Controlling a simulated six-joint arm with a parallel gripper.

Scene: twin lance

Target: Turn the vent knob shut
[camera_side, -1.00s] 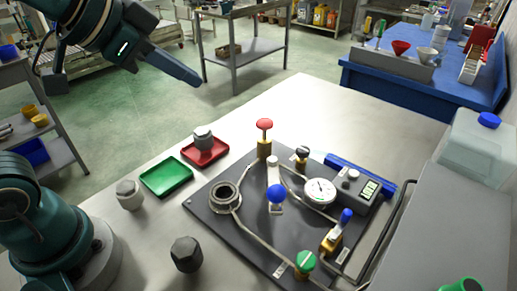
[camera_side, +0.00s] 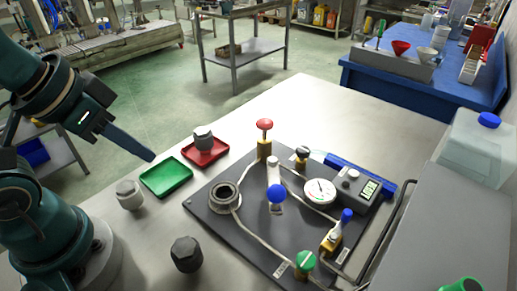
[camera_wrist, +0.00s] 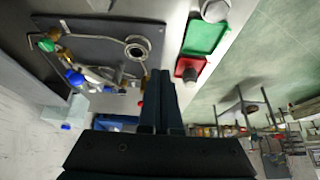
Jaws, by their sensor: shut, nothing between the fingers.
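A round green knob (camera_side: 306,260) with a white stripe sits on a brass fitting at the front of the dark panel (camera_side: 225,225). It also shows in the wrist view (camera_wrist: 47,45). A red knob (camera_side: 264,125) stands on a brass valve at the panel's back edge, and a small black knob (camera_side: 302,152) is to its right. I cannot read labels that tell which is the vent knob. My gripper (camera_side: 150,157) is shut and empty, in the air left of the panel, near the green tray in the picture. Its fingers (camera_wrist: 160,75) touch no knob.
The panel also bears a blue-ball lever (camera_side: 276,194), a blue-tipped lever (camera_side: 346,216), a gauge (camera_side: 320,191), a ring port (camera_side: 224,197) and pipes. Green (camera_side: 166,177) and red (camera_side: 217,153) trays lie to its left. Grey hex plugs (camera_side: 129,194) and (camera_side: 186,254) stand nearby.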

